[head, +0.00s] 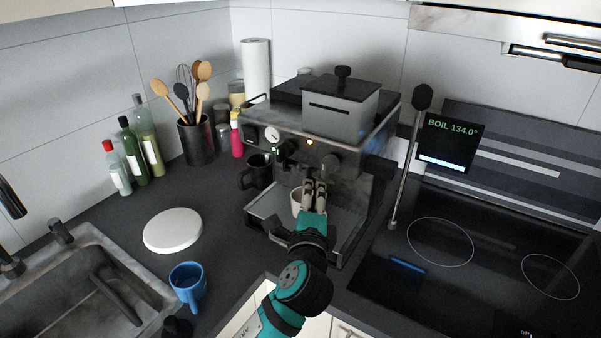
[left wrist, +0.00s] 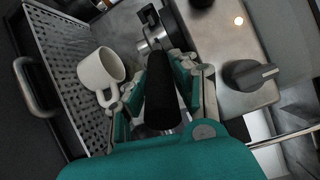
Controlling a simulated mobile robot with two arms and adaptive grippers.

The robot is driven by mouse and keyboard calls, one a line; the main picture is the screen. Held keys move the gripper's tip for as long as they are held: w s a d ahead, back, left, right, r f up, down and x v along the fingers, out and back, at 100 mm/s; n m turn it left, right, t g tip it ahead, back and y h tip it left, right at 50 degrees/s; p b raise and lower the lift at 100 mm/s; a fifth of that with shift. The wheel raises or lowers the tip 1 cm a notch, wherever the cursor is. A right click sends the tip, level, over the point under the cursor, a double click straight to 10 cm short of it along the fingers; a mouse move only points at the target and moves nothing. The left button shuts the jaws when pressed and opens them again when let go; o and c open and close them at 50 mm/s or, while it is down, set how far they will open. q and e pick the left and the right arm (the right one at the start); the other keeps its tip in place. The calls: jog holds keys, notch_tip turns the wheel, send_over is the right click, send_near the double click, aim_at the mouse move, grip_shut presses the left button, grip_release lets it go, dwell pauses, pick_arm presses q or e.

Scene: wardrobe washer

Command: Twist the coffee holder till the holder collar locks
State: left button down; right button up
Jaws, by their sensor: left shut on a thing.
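The coffee machine (head: 320,150) stands in the corner of the counter. The coffee holder's black handle (left wrist: 161,95) lies between the fingers of my left gripper (left wrist: 165,75) in the left wrist view, and the gripper is shut on it. The handle's front end meets a metal collar (left wrist: 152,40) under the machine's front. Whether the collar is locked cannot be told. In the head view my left gripper (head: 314,190) is at the machine's front and hides most of the holder. My right gripper is not in view.
A white cup (left wrist: 100,70) stands on the perforated drip tray (left wrist: 62,50), close beside my left gripper. A knob (left wrist: 250,75) is on the front panel. A blue mug (head: 187,284) and white plate (head: 173,230) are on the counter.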

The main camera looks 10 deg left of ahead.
pick_arm(q)
jog(key=shift+d, duration=0.15)
jog(key=c, duration=1)
grip_release()
